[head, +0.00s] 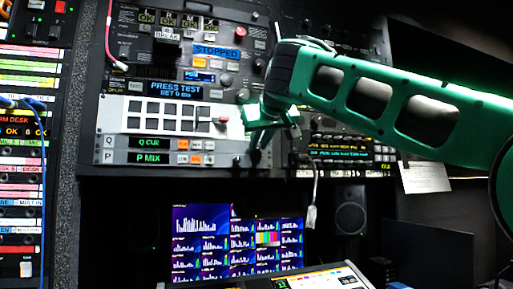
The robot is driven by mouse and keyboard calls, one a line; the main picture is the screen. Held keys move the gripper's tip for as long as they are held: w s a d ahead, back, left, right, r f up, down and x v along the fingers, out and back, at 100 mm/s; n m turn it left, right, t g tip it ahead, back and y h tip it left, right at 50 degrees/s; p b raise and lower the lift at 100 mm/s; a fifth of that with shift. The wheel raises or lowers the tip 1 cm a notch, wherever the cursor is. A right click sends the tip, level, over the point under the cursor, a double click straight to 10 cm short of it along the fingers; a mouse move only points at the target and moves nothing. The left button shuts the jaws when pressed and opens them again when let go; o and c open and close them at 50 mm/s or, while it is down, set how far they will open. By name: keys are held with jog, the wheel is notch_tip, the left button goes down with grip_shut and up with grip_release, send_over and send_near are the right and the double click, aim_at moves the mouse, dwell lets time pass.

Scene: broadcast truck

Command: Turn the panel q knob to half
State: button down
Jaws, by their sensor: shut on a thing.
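Panel Q (150,143) is the grey rack strip marked Q, with a green-lit display reading "Q CUE" and small white and orange buttons to its right. My green gripper (259,142) reaches in from the right and is at the right end of this strip. Its fingers are shut on the panel Q knob, which they hide. The knob's pointer and setting cannot be seen.
Just below is panel P (150,157), reading "P MIX", with its own small knob (237,161). Above is a white button panel (165,117). A cable with a pale plug (312,215) hangs right of the gripper. Monitors (237,243) stand below.

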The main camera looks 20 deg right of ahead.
aim_at(259, 150)
jog(key=m+y, duration=0.1)
jog(key=m, duration=0.1)
jog(key=shift+d+m+y, duration=0.25)
jog(key=shift+m+y, duration=0.05)
jog(key=shift+y, duration=0.1)
jog(key=shift+d+m+y, duration=0.2)
jog(key=shift+m+y, duration=0.8)
jog(key=shift+m, duration=0.2)
jog(key=m+t+y, duration=0.1)
jog(key=m, duration=0.4)
jog(key=f+m+t+y, duration=0.1)
jog(key=m+t+y, duration=0.1)
jog(key=m, duration=0.4)
jog(key=d+f+m+t+y, duration=0.1)
jog(key=m+t, duration=0.1)
jog(key=m, duration=0.3)
jog(key=shift+f, duration=0.2)
jog(key=shift+m, duration=0.4)
jog(key=c, duration=1.7)
grip_release()
jog(key=shift+w, duration=0.1)
jog(key=shift+o, duration=0.2)
jog(key=shift+a+y, duration=0.1)
jog(key=shift+y, duration=0.2)
